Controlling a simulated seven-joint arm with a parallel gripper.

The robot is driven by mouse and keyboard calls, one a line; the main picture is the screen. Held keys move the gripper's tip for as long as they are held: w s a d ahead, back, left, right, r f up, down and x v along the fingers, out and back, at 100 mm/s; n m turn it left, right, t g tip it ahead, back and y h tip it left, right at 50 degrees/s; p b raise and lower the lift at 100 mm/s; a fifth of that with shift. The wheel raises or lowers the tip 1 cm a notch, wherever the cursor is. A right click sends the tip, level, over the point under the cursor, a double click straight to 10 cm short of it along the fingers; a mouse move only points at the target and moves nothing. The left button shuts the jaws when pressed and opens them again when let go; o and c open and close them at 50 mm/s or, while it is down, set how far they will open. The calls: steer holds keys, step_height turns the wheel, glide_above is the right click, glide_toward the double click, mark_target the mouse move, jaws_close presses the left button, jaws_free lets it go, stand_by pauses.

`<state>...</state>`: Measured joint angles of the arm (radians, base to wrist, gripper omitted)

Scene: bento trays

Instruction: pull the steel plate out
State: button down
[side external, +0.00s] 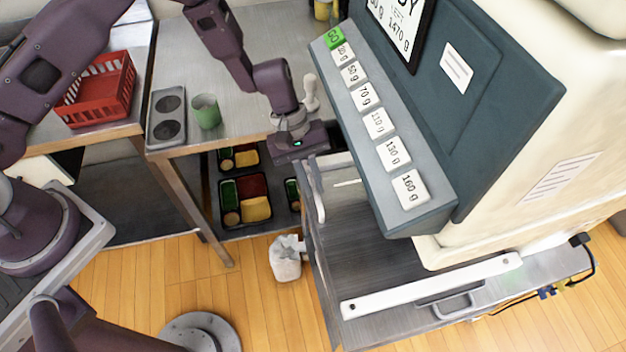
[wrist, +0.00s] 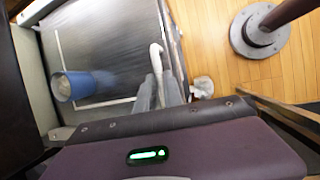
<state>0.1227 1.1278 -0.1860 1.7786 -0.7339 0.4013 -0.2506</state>
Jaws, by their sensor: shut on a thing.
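The steel plate (side external: 355,232) is a flat grey sheet partly under the machine in the side view. In the wrist view, the steel plate (wrist: 112,40) lies left of the fingers. A white curved handle (side external: 317,190) stands at its near left edge. In the wrist view, the handle (wrist: 156,54) runs down between the two grey fingers. My gripper (wrist: 160,92) is shut on the handle. In the side view, my gripper (side external: 302,160) is at the handle's upper end, with its fingertips hard to make out.
A blue cup (wrist: 76,86) stands over the plate's left part. The weighing machine (side external: 500,120) overhangs the plate. Bento trays (side external: 245,200) sit below. A white bag (side external: 286,262) is on the floor.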

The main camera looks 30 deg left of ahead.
steer(key=s+a, duration=1.7)
steer(key=shift+s+a, duration=0.25)
steer(key=shift+a, duration=0.1)
steer(key=c, duration=1.5)
jaws_free()
steer(key=v, duration=0.7)
